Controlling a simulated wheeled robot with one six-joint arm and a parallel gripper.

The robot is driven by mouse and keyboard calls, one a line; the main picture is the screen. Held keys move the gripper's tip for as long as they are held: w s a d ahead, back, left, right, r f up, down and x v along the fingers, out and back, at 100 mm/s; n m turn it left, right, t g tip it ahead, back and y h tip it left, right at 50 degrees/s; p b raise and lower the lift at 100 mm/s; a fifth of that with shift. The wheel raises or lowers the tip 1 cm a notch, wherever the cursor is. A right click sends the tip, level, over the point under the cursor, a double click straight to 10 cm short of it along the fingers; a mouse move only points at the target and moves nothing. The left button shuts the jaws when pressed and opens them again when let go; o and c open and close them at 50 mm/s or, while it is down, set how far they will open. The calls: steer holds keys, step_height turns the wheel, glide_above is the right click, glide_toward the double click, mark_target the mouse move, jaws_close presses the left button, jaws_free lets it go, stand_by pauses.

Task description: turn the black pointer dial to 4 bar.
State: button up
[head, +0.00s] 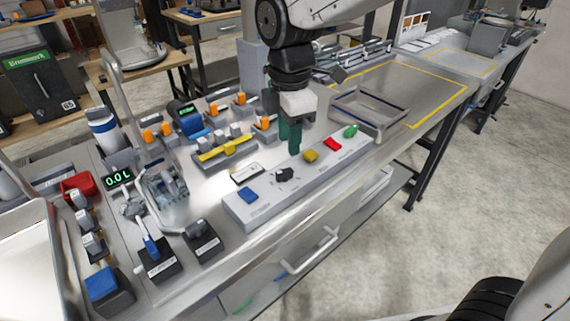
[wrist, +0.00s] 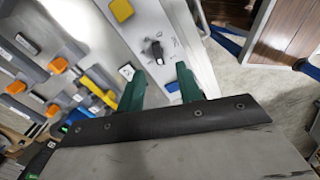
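The black pointer dial (head: 284,174) sits on a light grey panel (head: 266,197), between a blue button (head: 247,194) and a yellow button (head: 310,156). In the wrist view the dial (wrist: 155,52) shows on the panel beyond the fingertips, with small marks around it. I cannot read its numbers or tell its setting. My gripper (head: 292,146), with green fingers, hangs above the panel near the dial and the yellow button. In the wrist view my gripper (wrist: 160,77) is open, with a wide gap and nothing between the fingers. It appears apart from the dial.
A red button (head: 332,144) and a green button (head: 350,131) continue the panel row. A yellow-barred fixture (head: 226,149) and several orange-capped parts stand behind. An open tray (head: 370,113) lies to the right. A digital display (head: 118,178) reads 0.0 L at left.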

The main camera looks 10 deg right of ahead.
mark_target(285, 170)
steer(key=shift+w+a+f+n, duration=0.15)
steer(key=shift+a+f+n, duration=0.15)
steer(key=shift+a+f, duration=0.1)
steer(key=shift+f, duration=0.35)
step_height(285, 170, down, 7)
steer(key=shift+r, duration=0.1)
jaws_close()
